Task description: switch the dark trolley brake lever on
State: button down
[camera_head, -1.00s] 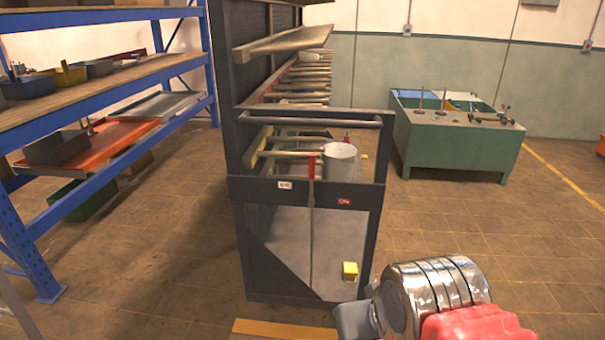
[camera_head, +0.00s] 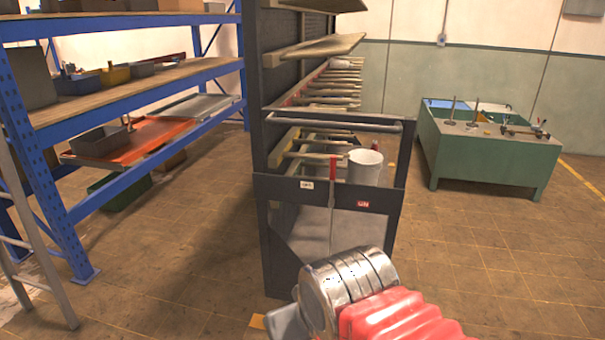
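The dark trolley (camera_head: 262,110) stands in the middle, its panelled end facing me. A lever with a red handle (camera_head: 332,168) and a thin grey rod stands about upright at this end. A small white label (camera_head: 307,184) is left of the rod and a red label (camera_head: 363,204) is right of it; their lettering is too small to read surely. My gripper (camera_head: 286,322) is a grey shape at the bottom, below and nearer than the lever, apart from the red handle. Its fingers do not show clearly.
A white bucket (camera_head: 365,167) stands in the trolley right of the handle. Blue shelving (camera_head: 80,208) with trays and a ladder (camera_head: 40,245) are on the left. A green bench (camera_head: 490,165) stands back right. Floor is clear on the right.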

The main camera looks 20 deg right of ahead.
aim_at(333, 164)
jog(key=u, duration=1.35)
jog(key=k, duration=0.8)
jog(key=z, duration=0.8)
jog(key=i, duration=1)
jog(key=z, duration=0.05)
